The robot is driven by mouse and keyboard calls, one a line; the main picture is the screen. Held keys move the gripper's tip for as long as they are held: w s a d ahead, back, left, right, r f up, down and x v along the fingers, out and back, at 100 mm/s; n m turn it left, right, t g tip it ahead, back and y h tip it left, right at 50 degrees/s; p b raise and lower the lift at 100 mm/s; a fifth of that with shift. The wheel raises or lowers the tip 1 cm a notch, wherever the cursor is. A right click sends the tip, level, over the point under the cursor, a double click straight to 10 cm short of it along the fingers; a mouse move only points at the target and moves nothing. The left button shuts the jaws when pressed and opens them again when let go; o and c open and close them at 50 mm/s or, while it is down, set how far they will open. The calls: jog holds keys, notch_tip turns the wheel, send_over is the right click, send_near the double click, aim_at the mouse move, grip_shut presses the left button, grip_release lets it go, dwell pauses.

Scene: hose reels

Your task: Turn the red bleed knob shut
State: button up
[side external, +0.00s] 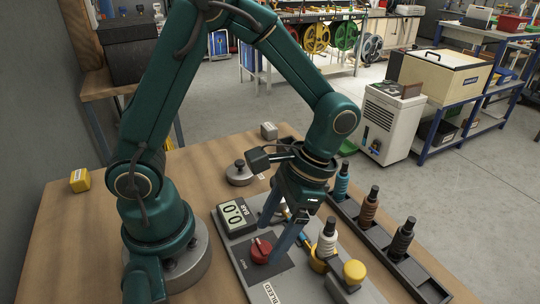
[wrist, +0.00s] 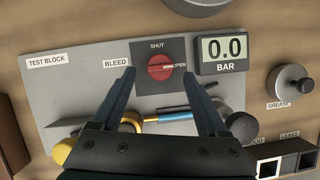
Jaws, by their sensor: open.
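The red bleed knob (side external: 261,250) sits on a dark square of the grey test block (side external: 243,272). In the wrist view the knob (wrist: 160,67) has its pale pointer line aimed right, at the OPEN mark, with SHUT printed above. My gripper (wrist: 158,76) is open and empty, with one finger on each side of the knob in the picture and clear gaps to it. In the side view my gripper (side external: 269,243) points down over the block, close to the knob; the exact height of the tips is hard to tell. The gauge (wrist: 222,53) reads 0.0 BAR.
A dark rack (side external: 432,288) holds blue, brown and black fittings. A grease pot (side external: 239,174) stands behind the block. The table's left side is mostly clear.

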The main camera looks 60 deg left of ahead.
aim_at(262, 243)
jog(key=shift+x, duration=1.35)
grip_shut()
jog(key=n+h, duration=0.1)
jog(key=n, duration=0.3)
jog(key=n+h, duration=0.1)
jog(key=n, duration=0.1)
jog(key=shift+a+n+h, duration=0.3)
jog(key=n+t+h, duration=0.1)
jog(key=n, duration=0.2)
jog(key=n+h, duration=0.1)
jog(key=n, duration=0.2)
jog(key=shift+s+a+n+t, duration=0.15)
jog(key=shift+s+n+t, duration=0.05)
jog(key=shift+n+t, duration=0.2)
grip_release()
